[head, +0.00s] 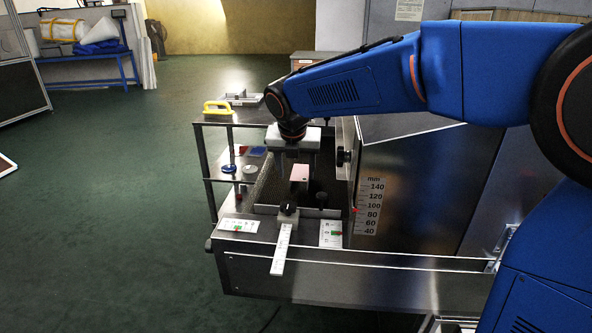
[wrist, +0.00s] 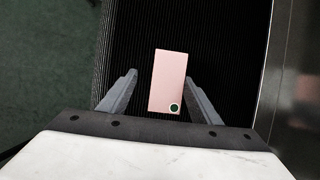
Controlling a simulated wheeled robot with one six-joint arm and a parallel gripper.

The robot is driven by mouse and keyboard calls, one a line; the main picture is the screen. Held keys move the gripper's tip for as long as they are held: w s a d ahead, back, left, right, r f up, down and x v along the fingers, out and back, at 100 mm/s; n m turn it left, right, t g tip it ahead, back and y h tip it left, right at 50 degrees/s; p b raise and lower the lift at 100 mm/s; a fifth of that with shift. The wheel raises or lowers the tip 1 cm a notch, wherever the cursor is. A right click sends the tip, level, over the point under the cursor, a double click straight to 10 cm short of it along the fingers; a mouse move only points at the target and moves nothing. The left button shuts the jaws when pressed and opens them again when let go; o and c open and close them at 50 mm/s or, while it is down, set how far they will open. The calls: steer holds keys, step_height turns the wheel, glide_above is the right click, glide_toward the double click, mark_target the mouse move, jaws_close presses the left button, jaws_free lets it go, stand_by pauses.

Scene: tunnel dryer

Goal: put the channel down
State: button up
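The channel appears to be the pink oblong piece (wrist: 168,78) with a dark green round spot near its lower right corner. It lies on the dark ribbed belt (wrist: 125,40) in the wrist view, and its pink face shows in the head view (head: 300,173). My gripper (wrist: 160,78) is open, with its fingers on either side of the piece. A clear gap shows at the left finger. The right finger is close to the piece's edge; I cannot tell if it touches. In the head view my gripper (head: 296,172) points down over the belt.
A metal side wall (wrist: 303,65) runs close along the belt's right. A millimetre scale (head: 372,205) is on the dryer's side. A black knob (head: 288,208) stands at the belt's front end. A yellow handle (head: 217,107) sits on the left shelf.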

steer(key=v, duration=1.2)
steer(key=shift+w+r, duration=0.1)
steer(key=shift+r, duration=0.05)
